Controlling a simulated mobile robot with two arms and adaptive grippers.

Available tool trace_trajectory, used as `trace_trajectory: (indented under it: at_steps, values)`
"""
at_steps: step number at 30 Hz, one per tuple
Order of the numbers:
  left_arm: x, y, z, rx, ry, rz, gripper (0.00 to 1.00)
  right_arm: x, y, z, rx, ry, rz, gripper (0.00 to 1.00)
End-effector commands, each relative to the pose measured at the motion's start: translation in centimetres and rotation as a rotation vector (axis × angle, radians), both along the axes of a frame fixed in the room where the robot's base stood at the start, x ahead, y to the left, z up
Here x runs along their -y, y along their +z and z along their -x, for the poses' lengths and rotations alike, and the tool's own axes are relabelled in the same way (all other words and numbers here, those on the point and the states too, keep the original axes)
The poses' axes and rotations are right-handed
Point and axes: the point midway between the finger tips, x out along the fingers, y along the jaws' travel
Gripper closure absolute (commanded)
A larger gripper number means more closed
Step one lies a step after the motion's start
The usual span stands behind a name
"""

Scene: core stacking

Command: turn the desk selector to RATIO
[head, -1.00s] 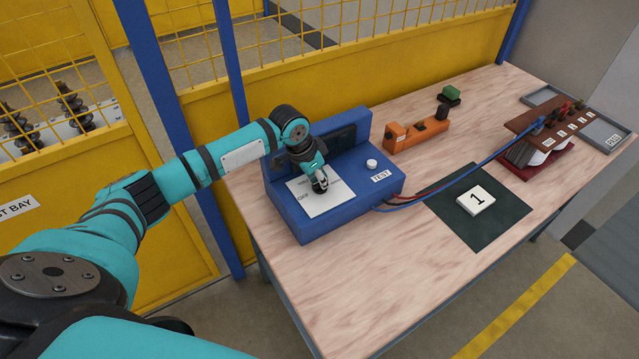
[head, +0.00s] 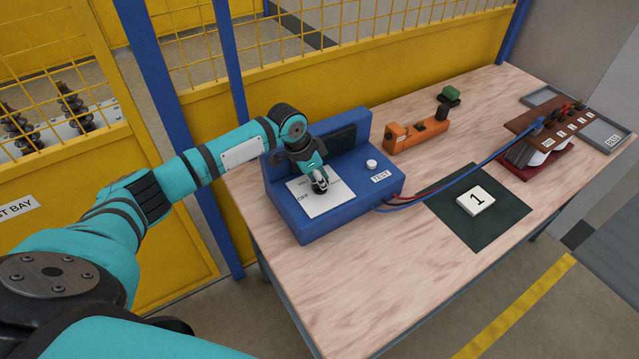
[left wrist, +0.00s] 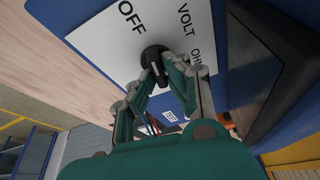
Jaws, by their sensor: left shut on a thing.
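The blue desk instrument (head: 325,223) stands on the table with a white selector plate (head: 337,203) on its sloped top. In the left wrist view the plate (left wrist: 110,45) shows the words OFF, VOLT and OHM; a RATIO mark is not visible. The black selector knob (left wrist: 154,58) has a pale pointer line. My left gripper (left wrist: 163,72) is shut on the knob, with its fingers on either side. In the head view my left gripper (head: 320,186) comes down on the plate from above and hides most of the knob. My right gripper is not in view.
A white button (head: 371,164) and a TEST label sit on the instrument. Red and blue leads run to a brown terminal block (head: 550,125). An orange device (head: 412,134), a green-topped item (head: 452,93) and a dark mat (head: 470,228) with a "1" tile share the table.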

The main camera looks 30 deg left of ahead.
Motion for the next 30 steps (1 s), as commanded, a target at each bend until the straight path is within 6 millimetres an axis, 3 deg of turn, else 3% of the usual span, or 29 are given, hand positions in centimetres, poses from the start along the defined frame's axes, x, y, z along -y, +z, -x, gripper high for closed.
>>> trace_trajectory:
  at_steps: [7, 20, 30]
  values:
    - [0.1, -0.1, 0.0, -0.001, -0.252, 0.001, 1.00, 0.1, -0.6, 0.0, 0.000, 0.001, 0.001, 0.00]
    - [0.0, -0.2, 0.0, -0.003, -0.320, 0.000, 1.00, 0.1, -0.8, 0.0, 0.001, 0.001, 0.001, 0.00]
    - [0.1, -0.2, 0.0, -0.001, -0.663, 0.001, 1.00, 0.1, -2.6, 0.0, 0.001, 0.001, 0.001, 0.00]
